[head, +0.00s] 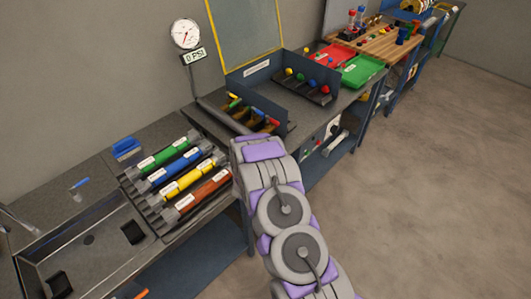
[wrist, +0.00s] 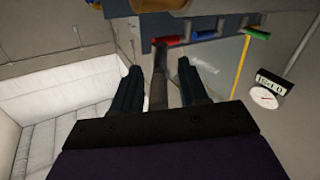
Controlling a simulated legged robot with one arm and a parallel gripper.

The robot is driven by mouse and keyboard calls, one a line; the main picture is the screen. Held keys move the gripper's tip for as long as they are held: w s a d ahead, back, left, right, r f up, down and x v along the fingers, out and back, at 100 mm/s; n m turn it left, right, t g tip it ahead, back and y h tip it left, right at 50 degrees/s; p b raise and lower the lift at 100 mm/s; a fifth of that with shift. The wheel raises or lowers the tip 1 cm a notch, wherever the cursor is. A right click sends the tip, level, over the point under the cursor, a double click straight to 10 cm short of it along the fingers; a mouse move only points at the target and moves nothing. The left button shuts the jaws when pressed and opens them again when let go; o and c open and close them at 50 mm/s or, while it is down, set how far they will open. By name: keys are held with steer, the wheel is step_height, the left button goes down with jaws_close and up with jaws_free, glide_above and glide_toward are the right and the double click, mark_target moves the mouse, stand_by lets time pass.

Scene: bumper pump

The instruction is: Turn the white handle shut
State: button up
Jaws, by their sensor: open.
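I cannot make out a white handle in either view. My gripper (wrist: 160,80) shows in the wrist view with its two dark fingers apart. A grey bar (wrist: 158,82) shows in the gap between the fingers; I cannot tell whether it touches them. In the head view my arm reaches toward the bench and hides my gripper. A grey pipe (head: 222,117) runs along the bench and passes behind my arm. A round white gauge (head: 186,33) stands above it over a display (head: 195,57) reading 0 PSI. The gauge also shows in the wrist view (wrist: 264,97).
A rack with green, blue, yellow and brown tubes (head: 182,181) lies left of my arm. A sink (head: 85,245) is at lower left. A blue-walled bin (head: 252,76) holds coloured-ended parts. Red (head: 331,55) and green trays (head: 362,70) stand farther back. The floor at right is clear.

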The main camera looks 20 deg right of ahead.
steer(key=p+v, duration=0.1)
steer(key=v, duration=1.6)
steer(key=shift+c, duration=0.3)
